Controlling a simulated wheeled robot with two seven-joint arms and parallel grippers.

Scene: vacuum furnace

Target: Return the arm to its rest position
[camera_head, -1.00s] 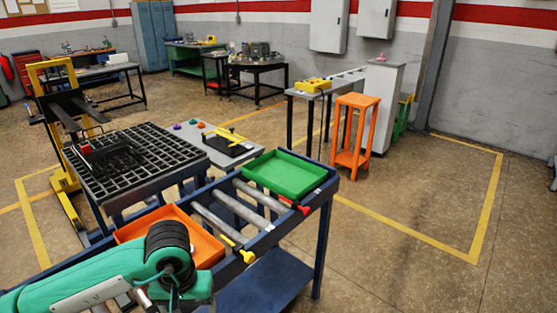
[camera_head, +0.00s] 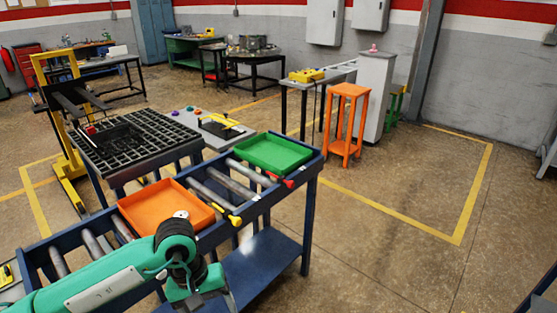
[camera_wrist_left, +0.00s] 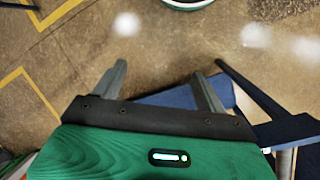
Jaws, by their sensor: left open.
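My left arm (camera_head: 95,282) is green and comes in from the lower left in the head view. It bends at a dark ribbed joint in front of the roller table (camera_head: 262,250). Its gripper fingers cannot be made out in the head view. In the left wrist view my left gripper (camera_wrist_left: 161,78) is open, with two dark fingers spread apart and nothing between them. The brown floor (camera_wrist_left: 165,50) shows beyond the fingers, and a blue frame part lies behind the right finger. My right gripper is in neither view.
An orange tray (camera_head: 166,206) and a green tray (camera_head: 273,153) sit on the blue roller table just beyond my arm. A black grid rack (camera_head: 137,150) stands behind. An orange stool (camera_head: 345,125) stands farther right. The floor (camera_head: 395,205) inside the yellow lines is clear.

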